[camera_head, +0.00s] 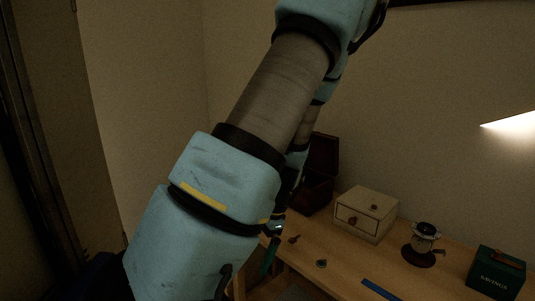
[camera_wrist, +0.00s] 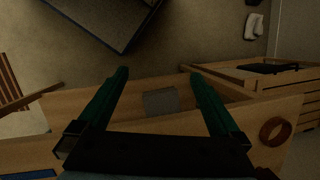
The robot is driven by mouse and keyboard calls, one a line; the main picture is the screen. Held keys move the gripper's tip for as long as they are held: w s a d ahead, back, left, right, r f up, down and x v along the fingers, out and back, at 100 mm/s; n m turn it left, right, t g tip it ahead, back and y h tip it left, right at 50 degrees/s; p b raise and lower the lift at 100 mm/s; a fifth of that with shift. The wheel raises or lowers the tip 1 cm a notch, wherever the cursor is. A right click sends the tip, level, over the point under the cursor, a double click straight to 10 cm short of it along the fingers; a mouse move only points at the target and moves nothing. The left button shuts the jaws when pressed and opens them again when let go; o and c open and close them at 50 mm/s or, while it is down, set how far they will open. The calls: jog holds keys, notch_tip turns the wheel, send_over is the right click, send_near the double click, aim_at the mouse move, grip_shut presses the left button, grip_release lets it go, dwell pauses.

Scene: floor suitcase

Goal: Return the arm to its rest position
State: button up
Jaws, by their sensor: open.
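My arm (camera_head: 222,200), light blue with grey sections, fills the middle of the head view and rises to the top edge. My gripper (camera_wrist: 159,73) shows in the wrist view with its two green fingers spread wide and nothing between them. In the head view only a green part of it shows low beside the arm, over the left end of the wooden table (camera_head: 330,262); the rest is hidden by the arm.
On the table stand a dark open box (camera_head: 318,172), a cream drawer box (camera_head: 366,212), a black-and-silver device (camera_head: 423,244) and a green savings box (camera_head: 496,273). A blue strip (camera_head: 380,290) lies near the front. A dark flat object (camera_wrist: 105,22) lies on the floor beyond the table.

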jog(key=s+a+r+n+t+h, duration=0.1)
jog(key=a+r+n, duration=0.1)
jog(key=r+n, duration=0.3)
jog(key=s+a+r+n+t+h, duration=0.1)
jog(key=s+a+r+n+h, duration=0.1)
jog(key=r+n, duration=0.3)
notch_tip(320, 180, up, 2)
jog(key=shift+s+h, duration=0.15)
jog(key=shift+h, duration=0.15)
dwell(0.6)
